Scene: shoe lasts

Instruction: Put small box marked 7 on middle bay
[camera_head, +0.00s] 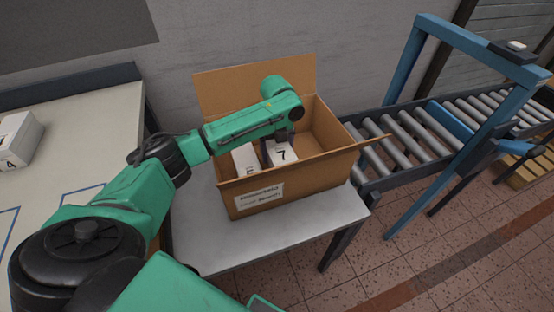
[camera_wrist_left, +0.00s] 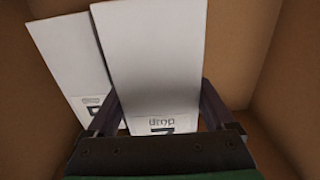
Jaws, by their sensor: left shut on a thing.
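The small white box marked 7 (camera_head: 283,154) is inside the open cardboard carton (camera_head: 300,179), beside another white box (camera_head: 245,158). My left gripper (camera_head: 291,134) reaches down into the carton over the box marked 7. In the left wrist view the box marked 7 (camera_wrist_left: 150,55) stands between the fingers of my left gripper (camera_wrist_left: 160,115), which are shut on it. The other white box (camera_wrist_left: 75,60) leans close on its left. The middle bay cannot be made out for certain; blue outlines (camera_head: 85,195) mark the white table at left. My right gripper is not in view.
The carton stands on a grey table (camera_head: 270,240) with its flaps open. A roller conveyor (camera_head: 420,135) with a blue frame (camera_head: 412,75) stands at right.

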